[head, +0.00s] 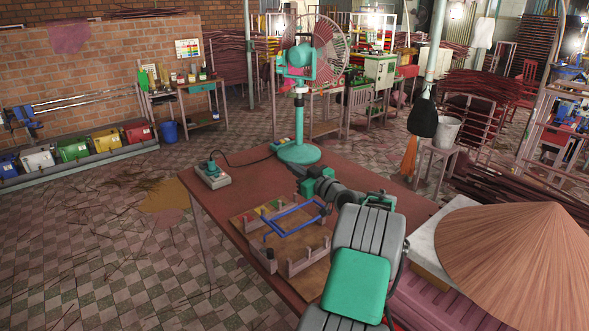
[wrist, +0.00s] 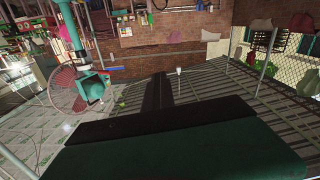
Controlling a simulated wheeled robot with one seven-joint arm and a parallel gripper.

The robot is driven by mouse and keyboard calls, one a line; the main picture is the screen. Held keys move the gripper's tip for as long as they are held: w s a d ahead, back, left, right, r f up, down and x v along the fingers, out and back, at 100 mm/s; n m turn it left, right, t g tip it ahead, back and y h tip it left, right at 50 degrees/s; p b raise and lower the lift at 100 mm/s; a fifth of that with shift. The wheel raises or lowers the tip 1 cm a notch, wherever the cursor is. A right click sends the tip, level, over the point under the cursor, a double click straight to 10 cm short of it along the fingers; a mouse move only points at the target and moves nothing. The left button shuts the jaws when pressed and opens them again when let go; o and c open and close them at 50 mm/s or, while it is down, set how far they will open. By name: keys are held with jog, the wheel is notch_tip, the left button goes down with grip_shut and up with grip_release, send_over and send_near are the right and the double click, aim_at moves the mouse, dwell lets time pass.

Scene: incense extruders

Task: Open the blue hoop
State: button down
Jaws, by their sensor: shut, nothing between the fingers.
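The blue hoop (head: 298,231) is a thin rectangular frame on a wooden board (head: 318,277) on the reddish-brown table. It sits among upright wooden blocks; I cannot tell how far it is raised or tilted. My gripper (head: 297,170) is above the table, behind the hoop and apart from it, pointing towards the fan. In the wrist view its dark fingers (wrist: 158,92) are together with nothing between them. The hoop is not seen in the wrist view.
A teal fan (head: 299,152) stands at the table's back. A grey switch box (head: 212,174) with a cable sits at the back left corner. A conical straw hat (head: 520,262) is at the right.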

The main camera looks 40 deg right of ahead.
jog(key=c, duration=2.2)
grip_release()
jog(key=c, duration=1.5)
grip_release()
jog(key=shift+s, duration=0.15)
jog(key=s+b, duration=0.2)
jog(key=s, duration=0.5)
jog(key=shift+s+a+b, duration=0.25)
jog(key=shift+a+b, duration=0.1)
jog(key=shift+a, duration=0.1)
jog(key=shift+c, duration=0.3)
